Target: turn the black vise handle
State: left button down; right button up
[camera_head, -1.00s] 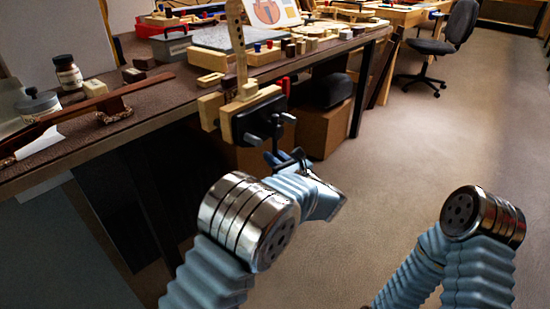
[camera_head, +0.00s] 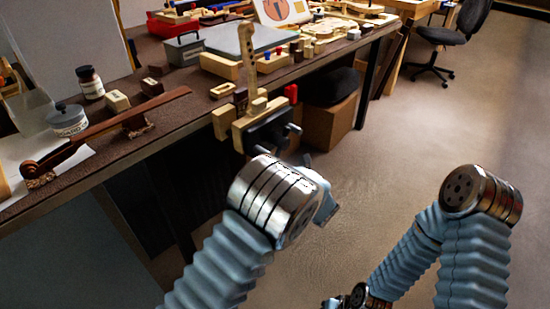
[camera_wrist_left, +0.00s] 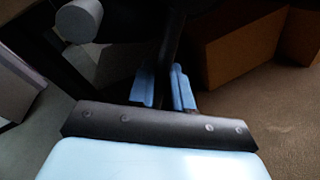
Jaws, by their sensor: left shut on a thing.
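The vise (camera_head: 268,130), a black body with pale wooden jaws, is fixed at the table's front edge in the head view. In the left wrist view its black handle (camera_wrist_left: 173,45) is a dark bar running down from the top. My left gripper (camera_wrist_left: 164,82) has blue fingers on either side of this bar, shut on it. A grey round end of a rod (camera_wrist_left: 78,20) lies left of the handle. In the head view my left arm's metal joint hides most of the gripper and handle. My right arm is at the right, with its gripper out of sight.
The dark bench top (camera_head: 165,115) holds a violin neck (camera_head: 105,130), jars and wood blocks. A cardboard box (camera_head: 330,122) stands under the bench, right of the vise. An office chair (camera_head: 458,40) is at the back right. The floor between is clear.

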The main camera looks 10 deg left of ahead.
pick_arm(q)
jog(key=shift+s+r+m+p, duration=0.15)
jog(key=shift+s+m+p, duration=0.2)
jog(key=shift+p, duration=0.25)
jog(key=c, duration=1.2)
grip_release()
jog(key=b+v, duration=0.1)
jog(key=v, duration=1.2)
jog(key=shift+s+d+r, duration=0.15)
jog(key=shift+s+d, duration=0.05)
jog(key=shift+d, duration=0.05)
